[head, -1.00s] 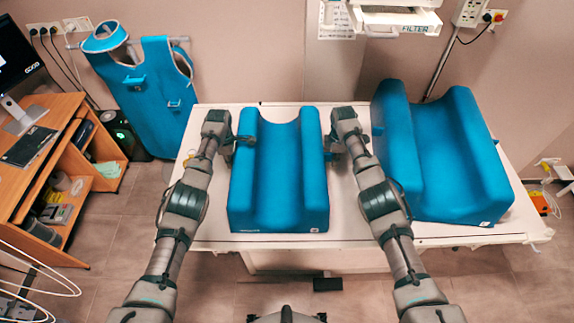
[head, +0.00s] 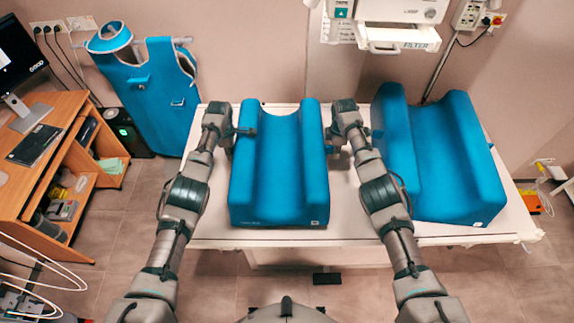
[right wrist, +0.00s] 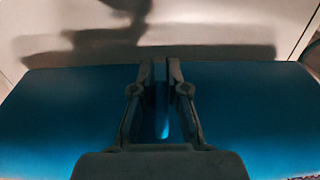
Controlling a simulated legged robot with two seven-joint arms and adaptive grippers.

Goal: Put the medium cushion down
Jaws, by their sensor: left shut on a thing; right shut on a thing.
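The medium cushion (head: 279,180) is a blue foam block with a long trough, between my two arms over the white table. My left gripper (head: 241,132) is shut on its left side near the far end. My right gripper (head: 332,141) is shut on its right side. In the right wrist view, my right gripper (right wrist: 161,72) pinches the blue cushion (right wrist: 75,105), which spreads to both sides of the fingers. The cushion looks level. I cannot tell whether its underside touches the table.
A larger blue cushion (head: 440,165) stands on the table (head: 350,226) to the right, beyond my right arm. A wooden desk (head: 55,140) is at the left. A blue apron (head: 155,95) hangs on the wall. A strip of bare table shows in front of the medium cushion.

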